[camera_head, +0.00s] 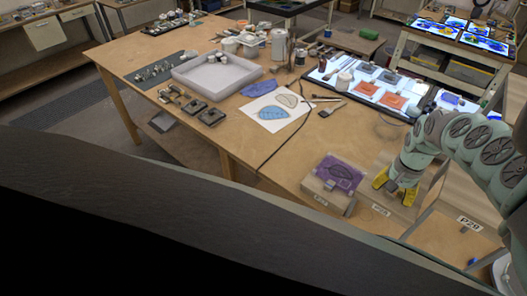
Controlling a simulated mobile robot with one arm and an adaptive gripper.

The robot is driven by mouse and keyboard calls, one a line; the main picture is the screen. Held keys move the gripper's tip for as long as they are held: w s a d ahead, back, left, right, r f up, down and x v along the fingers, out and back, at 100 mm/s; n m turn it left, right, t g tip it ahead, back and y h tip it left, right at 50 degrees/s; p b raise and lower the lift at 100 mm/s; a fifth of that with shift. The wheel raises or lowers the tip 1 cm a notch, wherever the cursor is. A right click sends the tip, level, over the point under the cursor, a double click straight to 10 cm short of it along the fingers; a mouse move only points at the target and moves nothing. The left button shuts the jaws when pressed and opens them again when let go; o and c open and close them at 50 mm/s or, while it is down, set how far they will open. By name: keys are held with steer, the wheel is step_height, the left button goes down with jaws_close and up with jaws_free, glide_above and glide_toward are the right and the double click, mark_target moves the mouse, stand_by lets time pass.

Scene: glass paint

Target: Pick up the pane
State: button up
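A purple pane (339,174) with a dark pattern lies on a tilted wooden stand (328,197) with a label, near the table's front right corner. My gripper (395,187), with yellow fingertips, is just right of this stand, low over a second labelled stand. The fingertips are apart, and I see nothing between them. The gripper does not touch the purple pane. Two orange panes (392,100) lie on the lit panel (328,77) further back. My gripper and arm hide part of the second stand, so I cannot tell whether a clear pane lies there.
Left of the lit panel lie a paper sheet (265,127) with leaf shapes, brushes (333,108), and a grey tray (222,90). Cups and a canister (279,45) stand behind. A label "P20" (469,223) is at the right. Bare wood (285,160) lies left of the purple pane.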

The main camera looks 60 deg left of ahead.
steer(key=shift+s+f, duration=0.1)
steer(key=shift+f, duration=0.4)
steer(key=shift+c, duration=0.3)
jaws_close()
